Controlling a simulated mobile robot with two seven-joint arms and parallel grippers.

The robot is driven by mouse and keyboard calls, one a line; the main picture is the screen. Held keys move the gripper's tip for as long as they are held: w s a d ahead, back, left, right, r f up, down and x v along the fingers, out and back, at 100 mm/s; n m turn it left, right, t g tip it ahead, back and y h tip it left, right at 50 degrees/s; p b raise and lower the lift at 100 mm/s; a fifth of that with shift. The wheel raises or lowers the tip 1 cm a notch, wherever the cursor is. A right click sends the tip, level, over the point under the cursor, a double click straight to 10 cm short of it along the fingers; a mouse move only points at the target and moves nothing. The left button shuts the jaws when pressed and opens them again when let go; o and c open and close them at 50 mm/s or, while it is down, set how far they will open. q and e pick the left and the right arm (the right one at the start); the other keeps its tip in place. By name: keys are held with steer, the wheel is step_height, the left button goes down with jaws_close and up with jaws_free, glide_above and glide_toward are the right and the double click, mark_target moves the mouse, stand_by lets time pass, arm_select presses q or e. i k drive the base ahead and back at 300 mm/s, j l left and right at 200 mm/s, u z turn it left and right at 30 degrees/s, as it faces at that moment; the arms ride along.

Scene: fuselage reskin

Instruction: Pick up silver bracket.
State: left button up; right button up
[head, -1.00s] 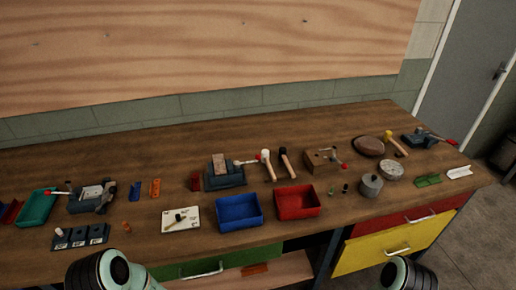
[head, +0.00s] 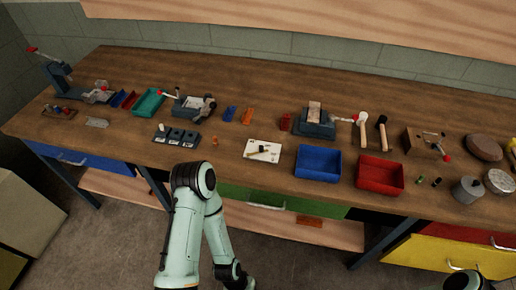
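A small silver-grey piece (head: 97,123) lies flat on the wooden bench near its front edge at the far left. It may be the silver bracket, but it is too small to make out its exact shape. Nothing touches it. My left arm shows at the lower middle, bent at the elbow, with its forearm running down out of the picture. Only a bit of my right arm shows at the bottom right. Neither gripper is in view.
The bench (head: 240,90) holds a lever tool (head: 62,78), a teal tray (head: 148,102), a vise (head: 192,106), a blue bin (head: 318,163), a red bin (head: 380,174) and mallets. The back strip is mostly clear. Drawers sit below. A beige box (head: 25,215) stands at left.

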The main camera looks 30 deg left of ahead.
mark_target(198, 102)
steer(key=u, duration=1.45)
steer(key=j+u, duration=0.1)
steer(key=j, duration=0.25)
